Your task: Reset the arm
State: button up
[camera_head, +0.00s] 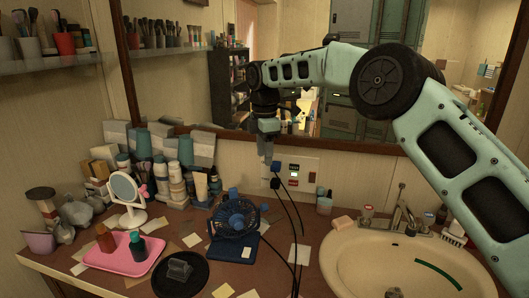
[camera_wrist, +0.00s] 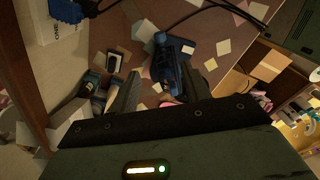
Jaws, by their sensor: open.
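My gripper (camera_head: 266,152) hangs from my outstretched arm in front of the mirror, pointing down beside the wall outlet panel (camera_head: 306,172). In the wrist view its two dark fingers (camera_wrist: 162,80) are spread apart, with nothing held between them. A blue plug (camera_head: 276,168) sits at the panel's left side, just right of my fingers, with dark cords hanging down. The plug also shows at the top left of the wrist view (camera_wrist: 66,10). The blue fan (camera_head: 236,218) stands on the counter below my gripper and appears beyond the fingers in the wrist view (camera_wrist: 168,62).
A pink tray (camera_head: 110,266) with bottles, a round mirror (camera_head: 125,188) and a black round plate (camera_head: 190,285) crowd the counter's left. A sink (camera_head: 350,262) with a faucet is at right. A wall mirror (camera_head: 185,95) stands behind my arm; a shelf (camera_head: 45,64) is upper left.

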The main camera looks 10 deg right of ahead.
jog(key=s+a+r+m+y, duration=0.1)
jog(key=s+a+m, duration=0.2)
jog(key=s, duration=0.8)
jog(key=s+a+r+m, duration=0.2)
jog(key=s+a, duration=0.1)
jog(key=s, duration=0.8)
jog(key=s+d+f+m, duration=0.3)
jog(key=s+d+m, duration=0.1)
jog(key=s, duration=0.7)
jog(key=s+d+f+m, duration=0.3)
jog(key=s+d, duration=0.3)
jog(key=s, duration=0.6)
jog(key=shift+s+f+m, duration=0.2)
jog(key=shift+s+m, duration=0.05)
jog(key=shift+m, duration=0.15)
